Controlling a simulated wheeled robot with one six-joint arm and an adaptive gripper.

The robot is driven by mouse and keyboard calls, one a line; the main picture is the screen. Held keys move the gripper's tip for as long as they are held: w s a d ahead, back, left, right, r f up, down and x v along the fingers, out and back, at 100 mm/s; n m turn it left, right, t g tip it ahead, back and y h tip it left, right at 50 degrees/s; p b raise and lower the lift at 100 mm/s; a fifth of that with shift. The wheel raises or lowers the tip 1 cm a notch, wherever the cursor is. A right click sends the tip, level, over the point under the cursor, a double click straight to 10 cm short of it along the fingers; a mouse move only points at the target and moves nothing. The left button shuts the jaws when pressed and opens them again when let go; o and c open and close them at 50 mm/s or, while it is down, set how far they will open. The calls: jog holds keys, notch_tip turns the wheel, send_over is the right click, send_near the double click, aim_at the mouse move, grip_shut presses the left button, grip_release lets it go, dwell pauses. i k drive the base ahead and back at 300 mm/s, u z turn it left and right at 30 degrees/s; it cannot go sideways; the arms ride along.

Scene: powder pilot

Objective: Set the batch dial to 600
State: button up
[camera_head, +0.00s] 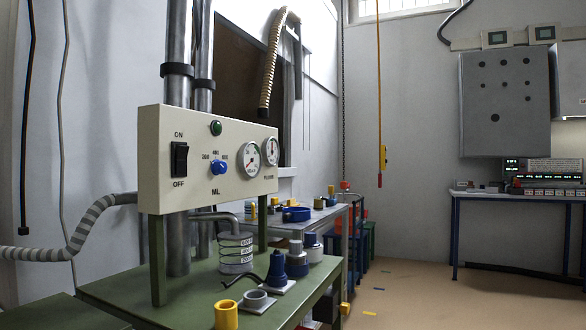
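The batch dial (218,168) is a small blue knob on the front of a cream control panel (158,150) at left centre. The dial's pointer is too small to read for certain. A black ON/OFF rocker switch (179,159) is left of the dial, and a green lamp (216,128) is above it. Two round gauges, a nearer one (249,159) and a farther one (271,151), are to its right. My gripper is not in view, and nothing touches the dial.
The panel stands on posts over a green bench (140,292). Below it are a clear measuring vessel (236,254), blue fittings (277,270) and a yellow cup (226,315). A ribbed hose (75,240) runs in from the left. Space before the panel face looks clear; open floor (420,295) lies right.

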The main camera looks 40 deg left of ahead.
aim_at(220, 167)
jog(key=u, duration=0.3)
jog(key=i, duration=1.1)
jog(key=u, duration=0.7)
